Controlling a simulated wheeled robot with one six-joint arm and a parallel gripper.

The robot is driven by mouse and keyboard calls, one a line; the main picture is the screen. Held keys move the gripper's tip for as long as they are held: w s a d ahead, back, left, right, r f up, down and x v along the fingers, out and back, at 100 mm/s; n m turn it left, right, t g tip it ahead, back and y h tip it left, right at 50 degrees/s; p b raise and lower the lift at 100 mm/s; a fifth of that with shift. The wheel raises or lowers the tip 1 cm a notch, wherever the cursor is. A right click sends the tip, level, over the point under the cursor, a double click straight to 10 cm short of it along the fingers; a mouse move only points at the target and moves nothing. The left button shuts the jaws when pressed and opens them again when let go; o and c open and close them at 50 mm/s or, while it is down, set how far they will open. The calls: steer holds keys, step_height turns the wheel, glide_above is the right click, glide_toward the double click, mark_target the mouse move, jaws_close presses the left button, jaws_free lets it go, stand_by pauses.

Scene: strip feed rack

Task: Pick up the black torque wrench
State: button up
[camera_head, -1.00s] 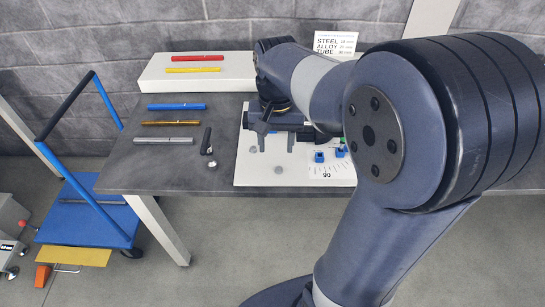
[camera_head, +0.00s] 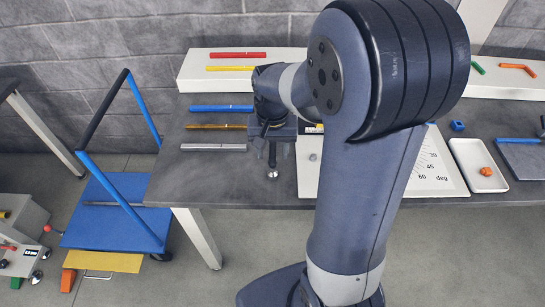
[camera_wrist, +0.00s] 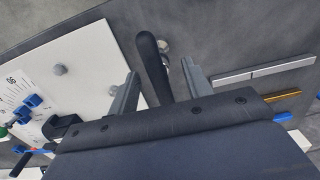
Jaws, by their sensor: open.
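The black torque wrench shows in the wrist view as a dark rounded handle (camera_wrist: 151,62) with a small silver end (camera_wrist: 164,46) beside it. It lies on the grey table. My gripper (camera_wrist: 160,78) is open, with one finger on each side of the handle and visible gaps to it. In the head view my gripper (camera_head: 272,152) is over the table, right of the grey strip. There only the wrench's silver end (camera_head: 273,174) shows clearly below the fingers; most of the handle is hidden or merges with my gripper.
A white board (camera_wrist: 82,62) with angle marks lies close to the wrench. Grey (camera_head: 213,147), gold (camera_head: 215,127) and blue (camera_head: 222,108) strips lie to the left. A white ledge (camera_head: 190,72) with red and yellow strips stands behind. A blue cart (camera_head: 115,220) stands left of the table.

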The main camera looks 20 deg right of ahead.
mark_target(272, 173)
steer(key=shift+f, duration=1.3)
steer(key=shift+c, duration=0.4)
jaws_close()
